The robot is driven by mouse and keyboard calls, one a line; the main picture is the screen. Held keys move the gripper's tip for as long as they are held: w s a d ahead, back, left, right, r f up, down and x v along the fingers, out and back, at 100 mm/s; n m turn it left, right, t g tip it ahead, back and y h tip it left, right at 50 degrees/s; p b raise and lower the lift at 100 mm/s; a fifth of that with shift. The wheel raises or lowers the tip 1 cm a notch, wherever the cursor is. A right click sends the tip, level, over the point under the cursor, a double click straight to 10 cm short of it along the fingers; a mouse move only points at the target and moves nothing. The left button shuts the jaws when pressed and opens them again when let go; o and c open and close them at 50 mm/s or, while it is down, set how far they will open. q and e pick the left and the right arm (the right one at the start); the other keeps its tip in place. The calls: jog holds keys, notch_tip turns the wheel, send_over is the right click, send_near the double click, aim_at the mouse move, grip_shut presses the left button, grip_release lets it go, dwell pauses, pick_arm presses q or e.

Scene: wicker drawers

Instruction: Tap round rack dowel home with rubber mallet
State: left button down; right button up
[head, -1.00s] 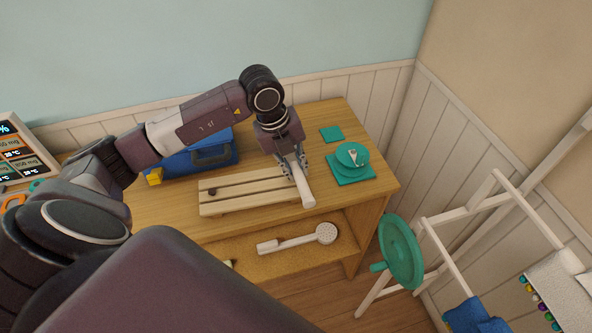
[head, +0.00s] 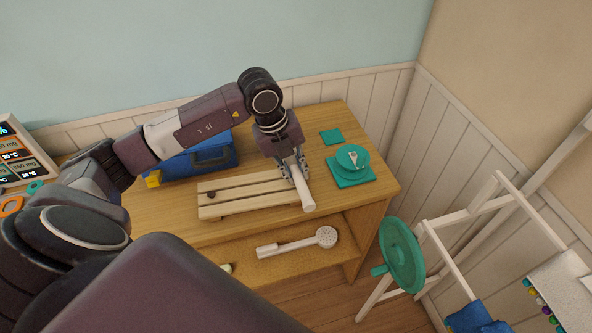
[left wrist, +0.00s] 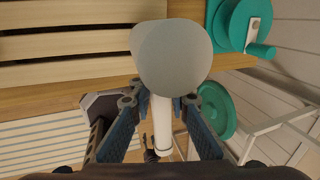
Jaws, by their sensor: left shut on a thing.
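My left gripper (head: 293,168) is shut on a pale mallet (head: 306,194), held at the right end of the slatted wooden rack. In the left wrist view, the pale grey mallet head (left wrist: 172,55) is in front, with its white handle (left wrist: 162,125) between the fingers (left wrist: 165,105). The rack (head: 250,201) lies on the wooden bench and also shows in the left wrist view (left wrist: 65,48). A small dark round piece (head: 211,194) sits at the rack's left end; I cannot tell whether it is the dowel. My right gripper is not in view.
A blue case (head: 205,157) stands behind the rack. A teal square (head: 331,137) and a teal device with a round top (head: 352,158) are right of the mallet. A white perforated-head tool (head: 298,242) lies on the lower shelf. A white frame (head: 455,255) stands right.

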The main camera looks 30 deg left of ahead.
pick_arm(q)
notch_tip(320, 180, down, 3)
jog(key=shift+r+b, duration=0.1)
jog(key=shift+b, duration=0.6)
jog(key=shift+w+r, duration=0.1)
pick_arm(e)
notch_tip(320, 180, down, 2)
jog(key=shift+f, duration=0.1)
pick_arm(q)
jog(key=shift+r+p, duration=0.1)
jog(key=shift+p, duration=0.2)
jog(key=shift+r+p, duration=1.3)
jog(key=shift+r, duration=0.7)
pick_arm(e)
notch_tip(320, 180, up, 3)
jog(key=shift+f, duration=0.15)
pick_arm(q)
jog(key=shift+f, duration=0.1)
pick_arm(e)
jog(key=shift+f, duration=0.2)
